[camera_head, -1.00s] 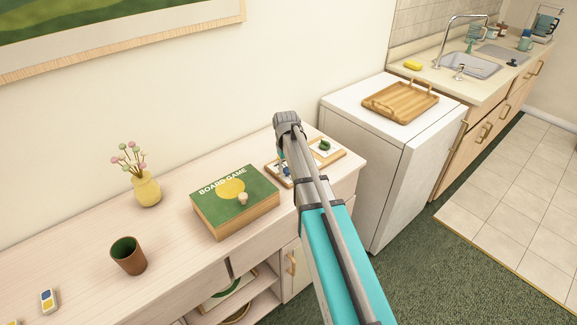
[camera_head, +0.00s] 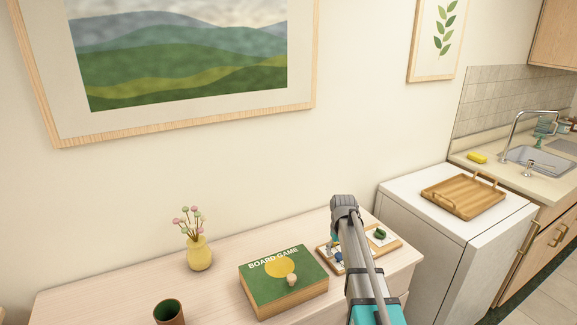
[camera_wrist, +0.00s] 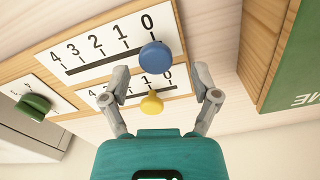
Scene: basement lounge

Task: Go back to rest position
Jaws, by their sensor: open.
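My gripper (camera_wrist: 162,80) is open and empty in the wrist view, its two fingers spread over a wooden board (camera_wrist: 183,82) with printed number scales. A blue knob (camera_wrist: 155,57) on the board shows between and just beyond the fingertips. A yellow knob (camera_wrist: 151,103) shows between the fingers, nearer my palm. A green knob (camera_wrist: 33,106) sits off to the left. In the head view my arm reaches over the board (camera_head: 398,245) at the right end of the pale sideboard (camera_head: 110,290); the arm hides the fingers there. The green knob (camera_head: 379,234) shows right of the arm.
A yellow vase (camera_head: 199,254) with flowers and a brown cup (camera_head: 169,312) stand farther left. A white cabinet (camera_head: 428,225) with a wooden tray (camera_head: 463,197) stands to the right.

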